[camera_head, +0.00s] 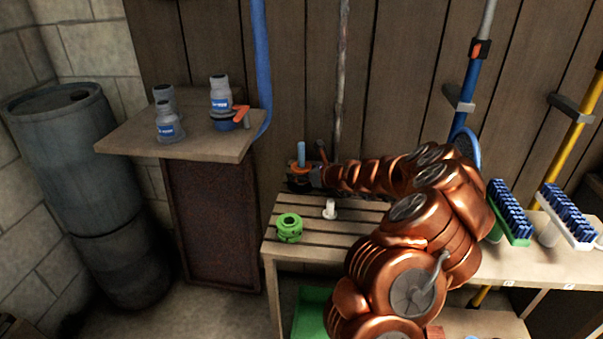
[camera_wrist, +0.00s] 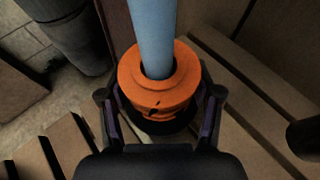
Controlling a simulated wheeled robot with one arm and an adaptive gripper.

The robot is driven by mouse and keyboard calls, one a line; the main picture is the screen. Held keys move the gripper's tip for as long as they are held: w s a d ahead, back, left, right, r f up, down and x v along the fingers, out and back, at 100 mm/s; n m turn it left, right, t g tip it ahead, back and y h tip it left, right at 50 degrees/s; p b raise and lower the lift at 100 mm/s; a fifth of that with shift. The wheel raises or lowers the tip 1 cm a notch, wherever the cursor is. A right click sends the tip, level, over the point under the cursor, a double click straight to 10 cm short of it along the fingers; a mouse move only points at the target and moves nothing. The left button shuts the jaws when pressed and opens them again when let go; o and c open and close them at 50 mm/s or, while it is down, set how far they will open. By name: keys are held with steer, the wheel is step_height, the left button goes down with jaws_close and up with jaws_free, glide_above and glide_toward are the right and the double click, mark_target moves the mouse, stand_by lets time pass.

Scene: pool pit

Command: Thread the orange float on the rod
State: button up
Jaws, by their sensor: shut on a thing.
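The orange float (camera_wrist: 158,92) is a ring with a dark central hole. The light blue rod (camera_wrist: 152,30) stands up out of that hole, so the float is around the rod. In the head view the rod's top (camera_head: 301,152) shows above the orange float (camera_head: 298,170), at the back left of the slatted bench (camera_head: 300,252). My gripper (camera_wrist: 158,110) has one finger on each side of the float and is shut on it. A dark round part shows just beneath the float. Whether they touch is unclear.
A green float (camera_head: 289,228) and a small white fitting (camera_head: 330,209) sit on the bench in front. A wooden shelf (camera_head: 190,140) with grey bottles is to the left, beside a blue barrel (camera_head: 65,150). Brushes (camera_head: 510,212) stand at the right.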

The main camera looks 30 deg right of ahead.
steer(key=o, duration=1.2)
steer(key=shift+o, duration=0.7)
steer(key=shift+s, duration=0.1)
steer(key=shift+p+v, duration=2.8)
steer(key=shift+v, duration=2.6)
steer(key=shift+r, duration=0.2)
